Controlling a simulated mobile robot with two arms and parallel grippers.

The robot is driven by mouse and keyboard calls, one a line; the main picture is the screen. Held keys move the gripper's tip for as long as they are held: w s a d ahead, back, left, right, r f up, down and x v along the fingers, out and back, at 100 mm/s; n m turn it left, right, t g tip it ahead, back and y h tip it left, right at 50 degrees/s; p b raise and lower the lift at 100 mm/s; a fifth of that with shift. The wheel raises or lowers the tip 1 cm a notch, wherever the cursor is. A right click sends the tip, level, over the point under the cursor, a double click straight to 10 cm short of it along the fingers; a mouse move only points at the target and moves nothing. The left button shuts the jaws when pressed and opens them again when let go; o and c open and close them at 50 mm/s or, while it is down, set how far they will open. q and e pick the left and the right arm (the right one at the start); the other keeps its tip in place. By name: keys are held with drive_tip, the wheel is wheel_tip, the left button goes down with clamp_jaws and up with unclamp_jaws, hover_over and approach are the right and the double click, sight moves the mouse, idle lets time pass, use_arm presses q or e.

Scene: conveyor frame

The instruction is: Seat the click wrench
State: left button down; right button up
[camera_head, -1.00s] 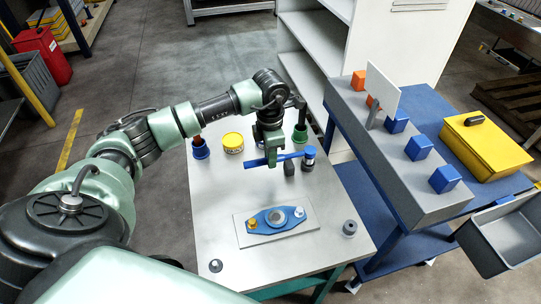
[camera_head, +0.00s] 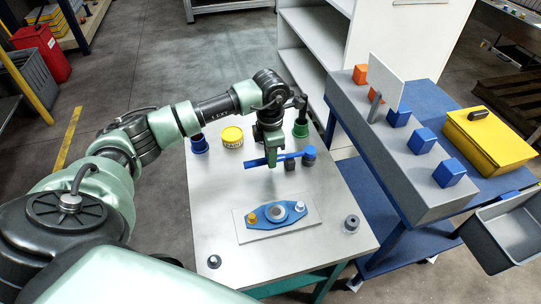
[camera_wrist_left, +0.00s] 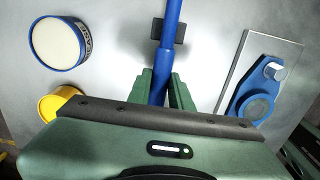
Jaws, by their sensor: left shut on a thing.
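The click wrench (camera_head: 268,160) is a slim blue bar held nearly level above the table. My left gripper (camera_head: 272,164) is shut on it. In the left wrist view the blue bar (camera_wrist_left: 171,22) runs between the green fingers (camera_wrist_left: 166,88). A blue flange (camera_head: 288,218) with a yellow and a silver bolt head lies on a pale plate (camera_head: 262,234). My right gripper is out of view.
Grey round pieces stand at the right (camera_head: 352,223) and front left (camera_head: 214,262). A blue cart (camera_head: 450,130) flanks the right side.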

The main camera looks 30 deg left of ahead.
use_arm(q)
drive_tip(key=c, duration=1.2)
unclamp_jaws()
wheel_tip(320, 180, up, 8)
drive_tip(key=shift+f+b, duration=0.1)
drive_tip(key=shift+b, duration=0.55)
